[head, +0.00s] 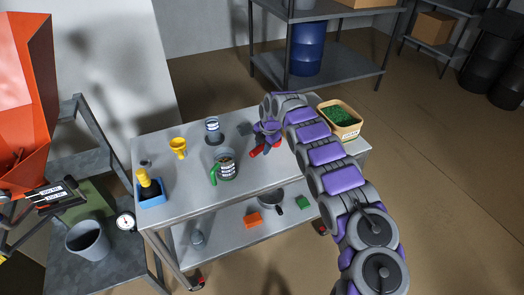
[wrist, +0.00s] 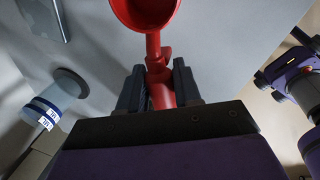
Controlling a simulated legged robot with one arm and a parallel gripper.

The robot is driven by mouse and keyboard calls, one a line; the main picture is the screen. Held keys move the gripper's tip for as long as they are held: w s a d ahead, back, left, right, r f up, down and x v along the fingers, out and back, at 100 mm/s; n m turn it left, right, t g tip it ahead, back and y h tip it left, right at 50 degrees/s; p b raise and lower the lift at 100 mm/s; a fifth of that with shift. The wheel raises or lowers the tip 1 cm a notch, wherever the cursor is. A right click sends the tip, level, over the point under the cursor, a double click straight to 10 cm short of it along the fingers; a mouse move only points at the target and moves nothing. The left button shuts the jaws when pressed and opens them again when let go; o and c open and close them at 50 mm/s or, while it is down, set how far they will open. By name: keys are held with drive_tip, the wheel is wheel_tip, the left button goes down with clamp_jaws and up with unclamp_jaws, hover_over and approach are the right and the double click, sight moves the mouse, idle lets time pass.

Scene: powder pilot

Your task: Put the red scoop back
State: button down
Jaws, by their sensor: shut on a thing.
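The red scoop (wrist: 148,14) is between the fingers of my gripper (wrist: 160,90) in the wrist view, with its handle gripped and its bowl pointing away from the wrist. In the head view the red scoop (head: 262,149) shows at my gripper (head: 264,130), over the right half of the grey table top. My gripper is shut on the handle. Whether the scoop touches the table cannot be told. Part of the bowl is cut off by the top edge of the wrist view.
On the table (head: 188,210) stand a tan tub of green powder (head: 342,118), a jug with a green handle (head: 224,167), a grey-blue bottle (head: 213,130), a yellow funnel (head: 178,147) and a blue box (head: 151,199) with a yellow scoop. The table's front right is clear.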

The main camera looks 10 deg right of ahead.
drive_tip(key=shift+w+a, duration=0.2)
drive_tip(key=shift+w, duration=0.8)
drive_tip(key=shift+w+d+f, duration=0.1)
drive_tip(key=shift+w+f, duration=0.05)
drive_tip(key=shift+f, duration=0.05)
drive_tip(key=shift+s+d+b+x, duration=0.15)
drive_tip(key=shift+b+x, duration=0.25)
drive_tip(key=shift+x, duration=0.4)
drive_tip(key=shift+s+d+b+x, duration=0.15)
drive_tip(key=shift+b+x, duration=0.25)
drive_tip(key=shift+x, duration=0.4)
drive_tip(key=shift+f, duration=0.2)
drive_tip(key=c, duration=0.8)
unclamp_jaws()
